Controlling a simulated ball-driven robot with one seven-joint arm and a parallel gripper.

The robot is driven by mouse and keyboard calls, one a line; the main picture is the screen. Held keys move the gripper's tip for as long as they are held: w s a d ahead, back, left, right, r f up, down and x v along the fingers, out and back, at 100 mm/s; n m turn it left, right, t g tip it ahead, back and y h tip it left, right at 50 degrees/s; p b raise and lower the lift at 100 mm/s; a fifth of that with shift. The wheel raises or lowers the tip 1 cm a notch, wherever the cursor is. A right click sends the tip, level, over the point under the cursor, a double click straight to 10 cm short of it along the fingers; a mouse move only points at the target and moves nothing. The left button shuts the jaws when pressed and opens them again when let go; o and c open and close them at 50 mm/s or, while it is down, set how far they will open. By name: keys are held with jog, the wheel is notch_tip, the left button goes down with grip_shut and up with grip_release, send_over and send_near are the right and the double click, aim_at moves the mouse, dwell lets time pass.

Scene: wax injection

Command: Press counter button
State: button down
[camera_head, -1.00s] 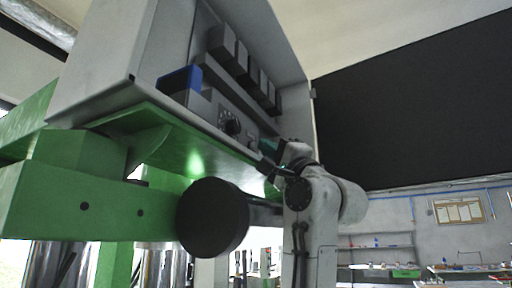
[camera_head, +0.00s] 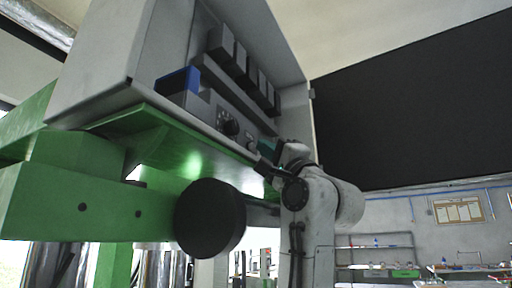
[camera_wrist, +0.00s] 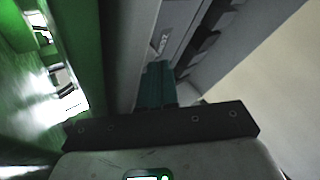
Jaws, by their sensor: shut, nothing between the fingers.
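My gripper shows in the head view (camera_head: 267,148) at the lower right edge of the open grey control cabinet (camera_head: 108,75). Its teal fingers are together and empty, pointing at the row of controls. In the wrist view the fingers (camera_wrist: 156,84) stand up beyond the dark gripper bar, close to a grey panel with a small pale label (camera_wrist: 163,42). The head view shows a dark round knob (camera_head: 230,128) on the grey control unit (camera_head: 203,108), left of the fingers. I cannot make out the counter button, or whether the fingers touch anything.
Several dark grey blocks (camera_head: 244,63) line the cabinet's back. A blue-sided box (camera_head: 179,81) sits at its left. A green machine frame (camera_head: 60,195) with a black round part (camera_head: 210,218) lies below. A large black panel (camera_head: 415,110) stands at right.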

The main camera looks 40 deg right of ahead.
jog(key=shift+s+a+r, duration=0.1)
jog(key=shift+a, duration=0.15)
dwell(0.5)
jog(key=shift+s+d+b, duration=0.15)
jog(key=shift+s+b, duration=0.2)
jog(key=shift+s, duration=0.05)
jog(key=shift+s+d+b, duration=0.15)
jog(key=shift+s+d, duration=0.15)
jog(key=shift+s, duration=0.4)
jog(key=shift+s+d+b, duration=0.1)
jog(key=shift+s+d, duration=0.25)
jog(key=shift+s, duration=0.3)
jog(key=shift+s+d+b, duration=0.15)
jog(key=shift+s+d, duration=0.15)
jog(key=shift+s, duration=0.4)
jog(key=shift+f, duration=0.2)
